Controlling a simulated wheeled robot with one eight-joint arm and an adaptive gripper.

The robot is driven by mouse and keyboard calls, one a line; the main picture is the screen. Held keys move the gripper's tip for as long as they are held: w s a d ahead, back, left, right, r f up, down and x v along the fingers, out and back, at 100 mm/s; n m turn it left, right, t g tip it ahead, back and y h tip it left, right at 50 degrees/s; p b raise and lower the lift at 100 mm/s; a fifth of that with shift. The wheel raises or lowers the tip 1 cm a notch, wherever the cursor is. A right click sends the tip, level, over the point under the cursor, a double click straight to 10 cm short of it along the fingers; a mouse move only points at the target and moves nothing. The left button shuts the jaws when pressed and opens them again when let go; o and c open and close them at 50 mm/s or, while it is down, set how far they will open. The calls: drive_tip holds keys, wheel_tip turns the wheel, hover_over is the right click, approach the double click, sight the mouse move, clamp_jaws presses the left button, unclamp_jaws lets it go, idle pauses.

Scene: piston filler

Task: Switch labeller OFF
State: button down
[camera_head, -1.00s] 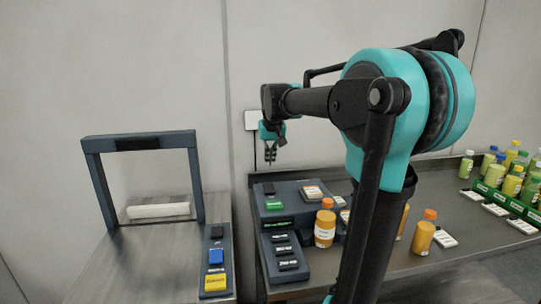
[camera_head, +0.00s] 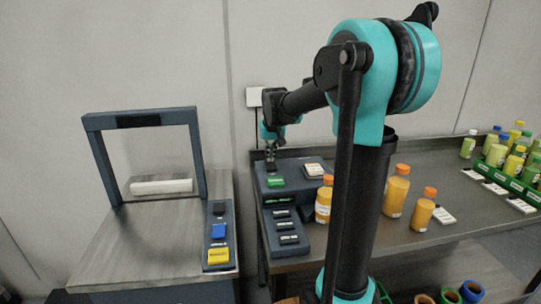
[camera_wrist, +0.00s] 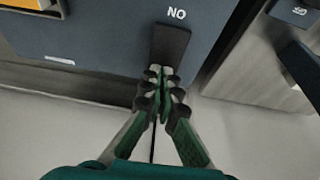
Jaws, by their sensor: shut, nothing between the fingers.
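The dark blue-grey unit (camera_head: 300,188) on the right bench carries a black switch (camera_head: 270,167), a green button (camera_head: 276,182) and a small white-and-orange item on top. In the wrist view the black switch (camera_wrist: 171,42) is a dark upright strip on the unit's face, with upside-down lettering that reads "ON" beside it. My gripper (camera_head: 270,153) is over the switch at the unit's back left corner. In the wrist view my gripper (camera_wrist: 160,82) is shut and empty, its fingertips at the near end of the switch. I cannot tell whether they touch it.
A left bench holds a dark frame (camera_head: 143,119) and a panel with black, blue and yellow buttons (camera_head: 219,236). A green crate (camera_head: 500,174) stands far right.

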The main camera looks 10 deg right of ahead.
sight(271, 165)
drive_tip(key=shift+w+f, duration=0.15)
drive_tip(key=shift+f, duration=0.15)
drive_tip(key=shift+s+r, duration=0.2)
drive_tip(key=shift+s, duration=0.6)
wheel_tip(271, 165, up, 14)
drive_tip(key=shift+s, duration=0.2)
idle(0.3)
